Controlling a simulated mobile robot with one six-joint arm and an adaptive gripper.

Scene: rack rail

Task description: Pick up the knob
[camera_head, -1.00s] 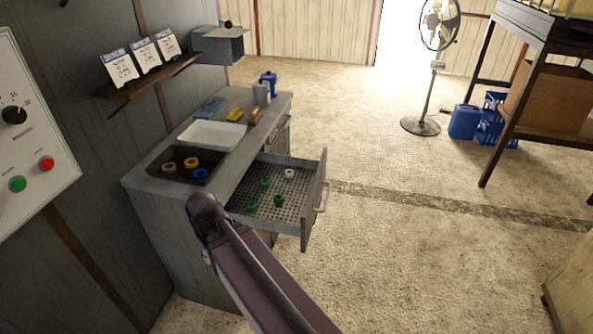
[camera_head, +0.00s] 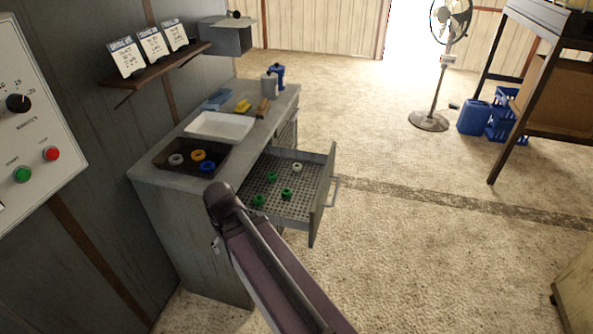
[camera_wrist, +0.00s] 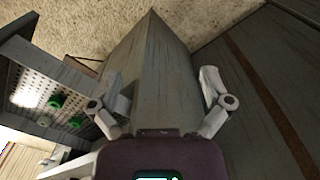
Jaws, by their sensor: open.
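Several small green knob-like pieces (camera_head: 286,193) and one white one (camera_head: 297,167) stand in the open perforated drawer (camera_head: 322,209) of the grey cabinet in the head view. I cannot tell which is the knob of the task. Green ones (camera_wrist: 73,122) also show in the drawer at the left of the wrist view. My gripper (camera_wrist: 160,78) is open and empty, its fingers spread before the cabinet's side and corner, with the drawer to its left. In the head view only my arm shows and the gripper is hidden.
The cabinet top (camera_head: 152,176) carries a dark tray (camera_head: 218,171) with ring-shaped pieces, a white tray (camera_head: 220,127) and small items. A control panel (camera_head: 40,125) with a black dial hangs at the left. The floor (camera_head: 420,250) right of the drawer is clear.

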